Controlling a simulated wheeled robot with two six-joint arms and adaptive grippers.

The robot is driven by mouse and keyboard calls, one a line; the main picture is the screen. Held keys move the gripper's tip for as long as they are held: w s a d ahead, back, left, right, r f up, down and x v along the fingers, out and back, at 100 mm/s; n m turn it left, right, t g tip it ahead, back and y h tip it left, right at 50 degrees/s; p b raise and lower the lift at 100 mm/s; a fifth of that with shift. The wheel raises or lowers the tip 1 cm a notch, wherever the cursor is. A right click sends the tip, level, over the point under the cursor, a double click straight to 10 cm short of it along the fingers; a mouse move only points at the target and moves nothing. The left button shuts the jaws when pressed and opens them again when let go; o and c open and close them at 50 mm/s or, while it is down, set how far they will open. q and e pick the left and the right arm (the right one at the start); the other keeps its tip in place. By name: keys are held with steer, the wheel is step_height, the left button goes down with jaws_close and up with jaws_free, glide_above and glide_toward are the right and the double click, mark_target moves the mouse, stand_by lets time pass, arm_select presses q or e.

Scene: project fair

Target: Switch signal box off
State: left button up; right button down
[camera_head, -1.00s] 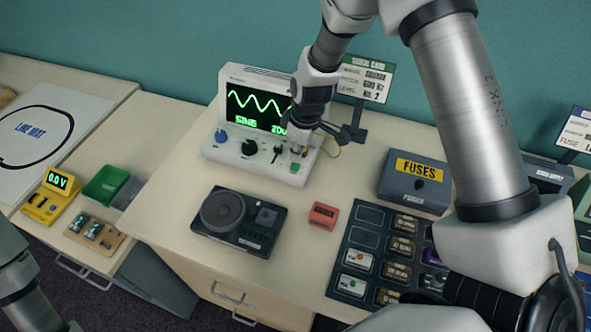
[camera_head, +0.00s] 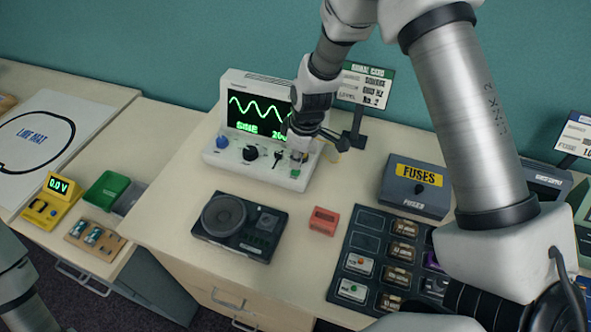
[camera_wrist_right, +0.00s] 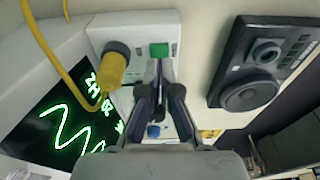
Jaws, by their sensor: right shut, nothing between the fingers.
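The signal box (camera_head: 232,160) is a white unit at the back of the table, with a lit screen (camera_head: 258,108) showing a green wave and green text. Its front panel has a blue knob (camera_head: 222,141), a black knob (camera_head: 250,153), a small switch and a green button (camera_head: 295,173). My right gripper (camera_head: 298,158) is over the right end of the panel, shut and empty. In the right wrist view its fingertips (camera_wrist_right: 159,66) are just beside the green button (camera_wrist_right: 159,50); I cannot tell whether they touch. The fingers hide part of the panel. My left gripper is out of view.
A yellow cable plug (camera_wrist_right: 112,70) is in the panel close to my fingers. A sign card (camera_head: 365,88) stands behind. A black speaker unit (camera_head: 238,226), a red block (camera_head: 323,220), a fuse box (camera_head: 414,185) and a dark tray (camera_head: 366,243) occupy the table in front and right.

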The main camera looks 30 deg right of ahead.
mark_target(296, 172)
steer(key=shift+f+b, duration=0.85)
steer(key=shift+f, duration=0.2)
stand_by(1.0)
step_height(296, 172, up, 10)
steer(key=p, duration=0.7)
steer(key=shift+p, duration=0.35)
